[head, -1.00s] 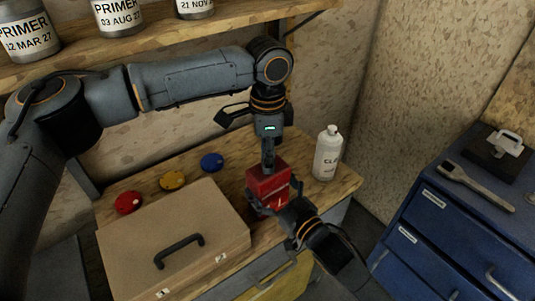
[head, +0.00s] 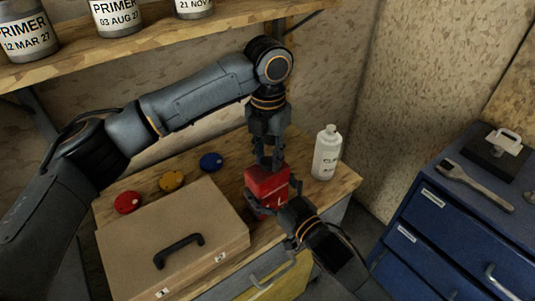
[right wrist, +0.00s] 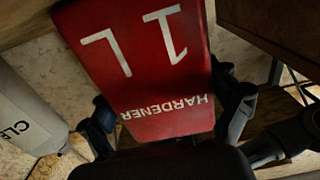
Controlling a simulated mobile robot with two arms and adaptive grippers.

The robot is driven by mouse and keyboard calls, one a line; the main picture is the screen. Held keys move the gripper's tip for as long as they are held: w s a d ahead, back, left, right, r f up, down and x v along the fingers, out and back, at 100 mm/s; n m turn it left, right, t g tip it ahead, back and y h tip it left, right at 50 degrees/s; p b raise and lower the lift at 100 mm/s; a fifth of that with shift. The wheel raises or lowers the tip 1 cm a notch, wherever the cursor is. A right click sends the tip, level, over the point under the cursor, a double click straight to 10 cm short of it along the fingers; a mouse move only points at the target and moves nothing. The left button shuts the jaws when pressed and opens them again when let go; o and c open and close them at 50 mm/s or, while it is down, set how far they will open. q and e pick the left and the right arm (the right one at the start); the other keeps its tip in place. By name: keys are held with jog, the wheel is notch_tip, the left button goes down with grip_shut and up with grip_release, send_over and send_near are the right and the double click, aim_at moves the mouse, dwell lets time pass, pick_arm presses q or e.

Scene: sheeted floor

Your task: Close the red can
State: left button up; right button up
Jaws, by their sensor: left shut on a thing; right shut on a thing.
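The red can (head: 266,188) is held above the front of the bench, and its face reads HARDENER 1 L in the right wrist view (right wrist: 140,65). My right gripper (head: 262,205) comes from the lower right and is shut on the can's body. Its fingers lie on either side of the can in the right wrist view. My left gripper (head: 268,165) points straight down at the can's top. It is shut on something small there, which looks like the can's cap. Its fingers hide this part, so I cannot tell how the cap sits on the can.
Red (head: 128,202), yellow (head: 172,181) and blue (head: 211,162) round items lie at the bench's back left. A beige case (head: 170,230) fills its front left. A white bottle (head: 327,155) stands right of the can. A blue drawer cabinet (head: 450,215) stands farther right.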

pick_arm(q)
jog(key=m, duration=0.3)
jog(key=o, duration=0.7)
jog(key=shift+o, duration=0.2)
jog(key=shift+r, duration=2.25)
jog(key=shift+c, duration=0.4)
